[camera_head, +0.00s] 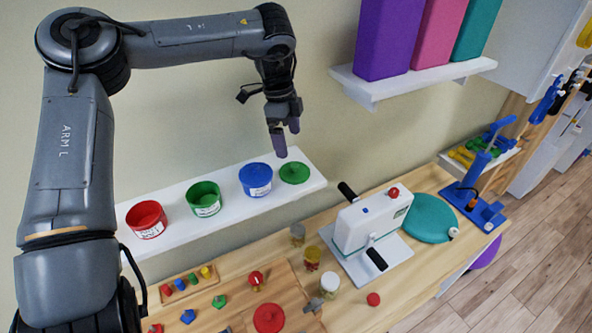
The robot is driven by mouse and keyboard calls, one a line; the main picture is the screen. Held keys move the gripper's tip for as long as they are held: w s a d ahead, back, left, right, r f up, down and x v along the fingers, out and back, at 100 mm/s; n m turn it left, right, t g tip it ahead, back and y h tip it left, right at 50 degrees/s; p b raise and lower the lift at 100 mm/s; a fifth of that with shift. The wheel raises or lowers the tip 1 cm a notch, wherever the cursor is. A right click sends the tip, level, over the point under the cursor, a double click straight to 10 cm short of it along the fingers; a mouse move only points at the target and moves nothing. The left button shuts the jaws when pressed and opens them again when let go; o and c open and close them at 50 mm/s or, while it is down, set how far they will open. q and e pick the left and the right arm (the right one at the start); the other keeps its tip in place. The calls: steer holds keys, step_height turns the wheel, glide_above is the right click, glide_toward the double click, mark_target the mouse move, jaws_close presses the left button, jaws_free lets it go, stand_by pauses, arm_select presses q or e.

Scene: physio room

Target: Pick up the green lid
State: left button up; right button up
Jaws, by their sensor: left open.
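The green lid (295,173) lies flat at the right end of the white wall shelf (230,209). It is a round dark green disc, to the right of the blue tub. My left gripper (287,141) points down just above the lid, with its fingers apart and nothing between them. The fingertips appear close over the lid's far side, but I cannot tell the exact gap. My right gripper is not in view.
A blue tub (256,180), an open green tub (204,199) and an open red tub (146,219) stand left of the lid. Below is a wooden bench with a white hand-crank device (371,226), jars and a red disc (268,318). Tall boxes (395,38) stand on an upper shelf.

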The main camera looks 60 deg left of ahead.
mark_target(294, 165)
arm_select(q)
steer(key=f, duration=0.3)
steer(key=shift+d+f, duration=0.15)
steer(key=shift+d, duration=0.25)
steer(key=shift+w+d+f+p, duration=0.1)
steer(key=shift+f+p, duration=0.05)
steer(key=shift+f, duration=0.8)
steer(key=shift+w+d+f+p, duration=0.1)
steer(key=shift+w+d+f, duration=0.05)
steer(key=shift+f, duration=0.75)
steer(key=shift+w+d+f+p, duration=0.1)
steer(key=shift+f+p, duration=0.05)
steer(key=shift+f, duration=0.8)
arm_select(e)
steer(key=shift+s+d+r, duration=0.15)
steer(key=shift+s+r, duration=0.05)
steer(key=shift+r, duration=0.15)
arm_select(q)
steer(key=shift+c, duration=0.2)
steer(key=c, duration=0.6)
steer(key=shift+c, duration=0.2)
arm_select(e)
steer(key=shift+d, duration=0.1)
